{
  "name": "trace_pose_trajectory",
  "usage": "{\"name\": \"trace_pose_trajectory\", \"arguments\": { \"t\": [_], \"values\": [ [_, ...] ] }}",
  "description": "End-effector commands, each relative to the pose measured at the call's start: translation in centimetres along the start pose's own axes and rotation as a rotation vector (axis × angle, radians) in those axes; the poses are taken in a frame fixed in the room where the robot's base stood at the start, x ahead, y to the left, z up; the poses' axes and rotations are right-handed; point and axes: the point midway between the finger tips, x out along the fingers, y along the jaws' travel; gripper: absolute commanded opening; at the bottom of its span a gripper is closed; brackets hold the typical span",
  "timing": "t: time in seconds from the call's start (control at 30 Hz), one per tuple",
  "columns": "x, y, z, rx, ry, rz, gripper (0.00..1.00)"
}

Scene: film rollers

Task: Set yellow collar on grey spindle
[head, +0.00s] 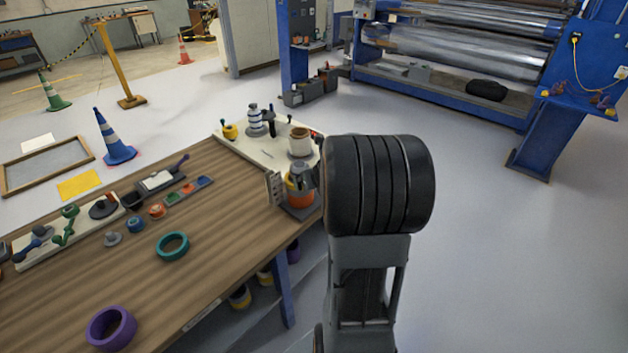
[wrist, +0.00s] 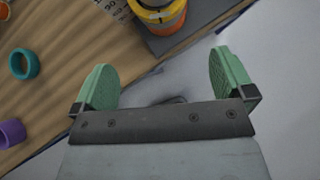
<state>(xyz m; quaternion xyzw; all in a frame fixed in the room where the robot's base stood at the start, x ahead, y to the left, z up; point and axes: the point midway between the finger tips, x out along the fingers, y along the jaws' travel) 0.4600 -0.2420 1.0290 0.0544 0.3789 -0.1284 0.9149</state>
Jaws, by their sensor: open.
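A yellow collar (head: 291,184) shows above an orange collar (head: 300,199) on a dark grey base at the right end of the bench. A grey spindle (head: 298,168) top rises there, and the yellow collar appears to be around it. My arm covers part of this stack. In the wrist view the yellow collar (wrist: 160,14) is at the top edge, partly cut off, above the orange collar. My gripper (wrist: 165,82) is open and empty, its green fingers wide apart. The stack lies beyond the fingertips, apart from them. In the head view the gripper is mostly hidden behind my arm.
A teal ring (head: 173,246) and a purple ring (head: 111,328) lie on the wooden bench (head: 215,235). A pale board (head: 265,152) at the back holds a striped post and a cream roll. A marked upright plate (head: 273,188) stands close left of the stack. Open floor lies right.

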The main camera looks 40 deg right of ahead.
Motion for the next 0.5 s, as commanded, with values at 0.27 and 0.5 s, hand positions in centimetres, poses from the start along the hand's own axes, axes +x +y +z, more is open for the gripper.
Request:
{"name": "trace_pose_trajectory", "arguments": {
  "t": [0.27, 0.5],
  "values": [
    [1.3, 0.1, -0.1, -0.004, 0.0, 0.002, 1.0],
    [5.3, 0.1, -0.3, -0.004, 0.002, 0.003, 1.0]
  ]
}}
